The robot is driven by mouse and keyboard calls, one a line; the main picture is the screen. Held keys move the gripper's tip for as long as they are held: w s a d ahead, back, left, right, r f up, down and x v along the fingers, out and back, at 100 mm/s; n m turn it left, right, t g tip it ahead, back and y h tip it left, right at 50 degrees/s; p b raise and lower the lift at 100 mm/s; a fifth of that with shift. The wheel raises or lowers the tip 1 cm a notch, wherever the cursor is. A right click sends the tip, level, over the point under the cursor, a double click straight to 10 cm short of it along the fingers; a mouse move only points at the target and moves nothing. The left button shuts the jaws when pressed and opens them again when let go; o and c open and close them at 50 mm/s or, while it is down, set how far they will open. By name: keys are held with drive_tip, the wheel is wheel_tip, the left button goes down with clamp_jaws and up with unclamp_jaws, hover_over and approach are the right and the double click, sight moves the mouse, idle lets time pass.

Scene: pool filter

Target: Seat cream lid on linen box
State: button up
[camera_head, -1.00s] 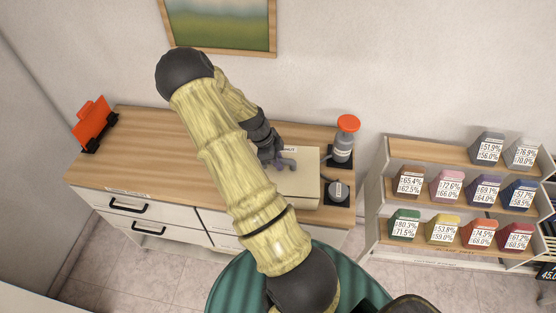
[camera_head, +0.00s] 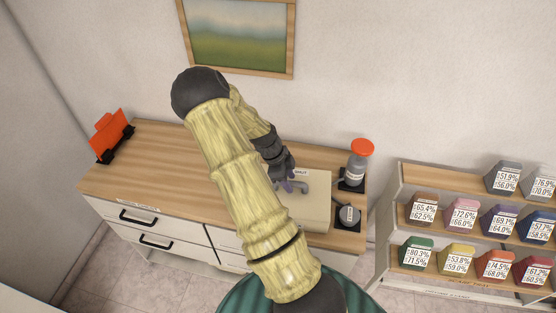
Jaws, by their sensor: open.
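A cream, flat-topped box shape (camera_head: 318,212) stands on the right part of the wooden cabinet top, with a small white label (camera_head: 300,173) at its back edge. I cannot tell the cream lid apart from the linen box beneath it. A grey handle-like piece (camera_head: 299,187) shows on its top near the left side. My gripper (camera_head: 285,182) is open at the left back part of the cream top, next to that piece. Its purple-tinted fingertips are small, and I cannot tell whether they touch the piece. My arm hides the left side of the box.
A bottle with an orange cap (camera_head: 358,165) and a small round dark-lidded jar (camera_head: 347,217) stand close to the box's right. An orange clip-like object (camera_head: 111,136) stands at the far left. The wooden top (camera_head: 165,170) between is mostly clear. A shelf of coloured containers (camera_head: 460,217) stands right.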

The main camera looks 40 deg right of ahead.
drive_tip(key=b+v, duration=0.3)
drive_tip(key=v, duration=1.3)
drive_tip(key=s+a+n+t+y, duration=0.1)
drive_tip(key=s+a+n+t, duration=0.2)
drive_tip(key=s+a+n, duration=0.3)
drive_tip(key=s+a+n+t+y, duration=0.2)
drive_tip(key=s+a+n, duration=0.4)
drive_tip(key=a+n, duration=0.8)
drive_tip(key=n, duration=0.7)
drive_tip(key=shift+a+r+t, duration=0.35)
drive_tip(key=shift+a+t, duration=0.05)
